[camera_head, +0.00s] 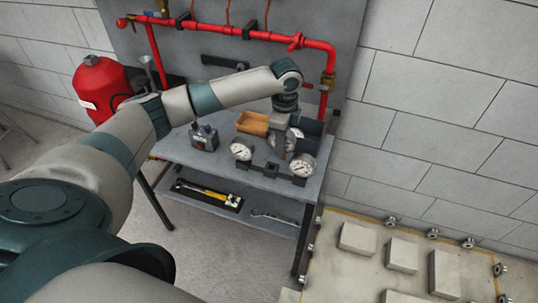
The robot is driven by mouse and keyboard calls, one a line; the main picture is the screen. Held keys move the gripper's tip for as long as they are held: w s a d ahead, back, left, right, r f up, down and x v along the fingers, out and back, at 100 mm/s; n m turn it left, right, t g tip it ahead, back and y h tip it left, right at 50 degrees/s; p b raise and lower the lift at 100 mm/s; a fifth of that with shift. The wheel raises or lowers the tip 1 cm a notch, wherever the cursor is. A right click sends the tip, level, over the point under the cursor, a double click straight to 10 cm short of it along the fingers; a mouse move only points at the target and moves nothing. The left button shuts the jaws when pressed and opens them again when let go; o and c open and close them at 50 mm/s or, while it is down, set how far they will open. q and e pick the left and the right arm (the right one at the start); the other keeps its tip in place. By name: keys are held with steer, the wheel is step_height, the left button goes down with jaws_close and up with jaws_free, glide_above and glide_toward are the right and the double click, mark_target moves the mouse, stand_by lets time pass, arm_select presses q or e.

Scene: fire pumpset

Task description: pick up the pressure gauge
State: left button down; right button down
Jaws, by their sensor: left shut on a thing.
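My left arm reaches in from the left over a grey workbench (222,161). My left gripper (281,150) points down at the bench and is shut on a pressure gauge (291,141), whose white dial shows partly behind the fingers. The rest of that gauge is hidden by the gripper. A second round white-faced gauge (241,151) stands to the left of the gripper. A third gauge (302,165) stands to its right, nearer the bench's front edge. My right gripper is not in view.
Behind the gripper are an orange-brown bin (252,123) and a dark bin (312,127). A grey control box (204,138) stands left. Red pipes (260,36) run along the panel behind. Tools (205,192) lie on the lower shelf. A slab with blocks (357,239) is at right.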

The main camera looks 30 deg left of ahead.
arm_select(q)
steer(key=w+d+r+b, duration=0.2)
steer(key=w+d+r, duration=0.2)
steer(key=w+d, duration=0.1)
steer(key=shift+w+d+r, duration=0.25)
steer(key=shift+d+r, duration=0.05)
steer(key=shift+r, duration=0.1)
steer(key=shift+s, duration=0.1)
steer(key=s+d+r+n, duration=0.2)
steer(key=s+d+n, duration=0.1)
steer(key=s+n, duration=0.4)
steer(key=s+d+r+n, duration=0.2)
steer(key=s+n, duration=0.6)
steer(key=s, duration=0.6)
steer(key=shift+s+d+r, duration=0.15)
steer(key=shift+d+r, duration=0.05)
steer(key=shift+d, duration=0.55)
